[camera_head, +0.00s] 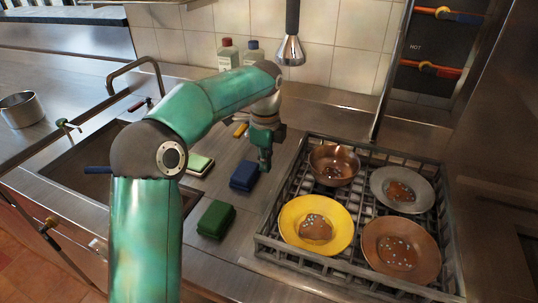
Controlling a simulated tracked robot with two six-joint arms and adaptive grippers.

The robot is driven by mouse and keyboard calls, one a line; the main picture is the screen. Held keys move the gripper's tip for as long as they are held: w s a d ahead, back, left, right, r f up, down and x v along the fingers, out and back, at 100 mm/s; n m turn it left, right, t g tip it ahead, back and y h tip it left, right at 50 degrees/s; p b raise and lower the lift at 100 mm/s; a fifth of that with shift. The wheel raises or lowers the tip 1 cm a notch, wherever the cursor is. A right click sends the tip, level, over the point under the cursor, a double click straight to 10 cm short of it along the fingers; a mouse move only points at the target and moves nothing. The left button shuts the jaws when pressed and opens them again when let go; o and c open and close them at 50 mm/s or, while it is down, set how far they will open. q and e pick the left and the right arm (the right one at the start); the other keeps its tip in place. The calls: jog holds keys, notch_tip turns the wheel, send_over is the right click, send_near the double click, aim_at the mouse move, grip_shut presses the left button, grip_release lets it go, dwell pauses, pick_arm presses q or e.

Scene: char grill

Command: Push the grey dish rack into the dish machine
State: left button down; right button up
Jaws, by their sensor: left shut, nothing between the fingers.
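The grey dish rack (262,246) sits on the steel counter at the right. It holds a yellow plate (291,222), a brown plate (421,234), a grey plate (419,201) and a copper-coloured bowl (345,180), each with dark food residue. My left gripper (265,168) is shut and empty, pointing down just left of the rack's left side. It seems close to the blue sponge; I cannot tell whether they touch. The dish machine is not clearly identifiable; a dark steel housing (490,120) stands at the right edge. My right gripper is not in view.
A blue sponge (244,176), a green sponge (216,219) and a pale green sponge (199,164) lie left of the rack. A sink (85,165) is behind my left arm. Bottles (227,55) stand at the back wall. A spray head (290,50) hangs above the counter.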

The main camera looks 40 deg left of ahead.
aim_at(266, 187)
pick_arm(q)
notch_tip(266, 187, down, 5)
jog(key=shift+d+f, duration=0.1)
jog(key=shift+f, duration=0.05)
jog(key=shift+w+d+r, duration=0.1)
jog(key=shift+w+d, duration=0.05)
jog(key=shift+d, duration=0.45)
jog(key=shift+w+d+r, duration=0.1)
jog(key=shift+w+d, duration=0.05)
jog(key=shift+d, duration=0.45)
jog(key=shift+w+d, duration=0.2)
jog(key=shift+d, duration=0.4)
